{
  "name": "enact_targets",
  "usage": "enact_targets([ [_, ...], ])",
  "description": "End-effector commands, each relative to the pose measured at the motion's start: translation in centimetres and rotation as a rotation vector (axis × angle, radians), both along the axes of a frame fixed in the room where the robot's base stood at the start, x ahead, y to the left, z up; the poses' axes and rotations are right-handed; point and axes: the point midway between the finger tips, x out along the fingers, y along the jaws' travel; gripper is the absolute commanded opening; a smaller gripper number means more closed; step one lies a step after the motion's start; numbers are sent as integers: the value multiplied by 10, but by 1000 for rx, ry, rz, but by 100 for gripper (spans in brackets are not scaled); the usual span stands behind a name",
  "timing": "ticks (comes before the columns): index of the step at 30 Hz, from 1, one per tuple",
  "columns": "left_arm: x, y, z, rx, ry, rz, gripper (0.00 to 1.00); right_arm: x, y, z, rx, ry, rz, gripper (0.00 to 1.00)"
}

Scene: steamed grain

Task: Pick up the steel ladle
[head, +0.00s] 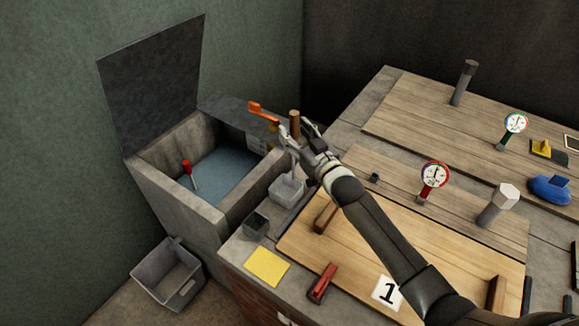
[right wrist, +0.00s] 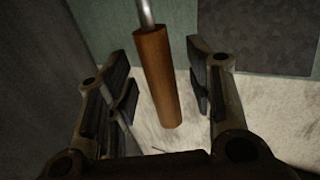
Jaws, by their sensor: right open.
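The steel ladle shows its brown wooden handle (head: 295,122) upright beside my right gripper, above a small grey square container (head: 287,189). The ladle's lower end is hidden by the gripper and container. In the right wrist view the wooden handle (right wrist: 158,85) and a short piece of steel shaft (right wrist: 146,12) stand between the fingers. My right gripper (head: 298,133) is open around the handle, with a visible gap on the right side; contact on the left side is unclear. My left gripper is not in view.
An open stone basin (head: 178,213) with a raised dark lid (head: 150,85) holds blue-grey contents and a red-handled tool (head: 187,168). An orange lever (head: 262,112) is close left of the gripper. A dark small box (head: 255,226) and wooden boards (head: 440,240) lie nearby.

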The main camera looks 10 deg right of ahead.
Motion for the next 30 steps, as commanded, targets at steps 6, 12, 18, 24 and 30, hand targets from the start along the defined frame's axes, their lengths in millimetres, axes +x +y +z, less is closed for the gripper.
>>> enact_targets([
  [6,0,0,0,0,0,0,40,11,4,0,0,0,0,48],
  [12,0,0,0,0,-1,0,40,11,4,-1,0,0,1,47],
  [18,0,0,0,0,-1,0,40,11,4,-1,0,0,0,21],
  [24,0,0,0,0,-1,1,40,11,4,-1,0,0,0,0],
  [30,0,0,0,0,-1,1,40,11,4,0,1,-2,1,0],
])
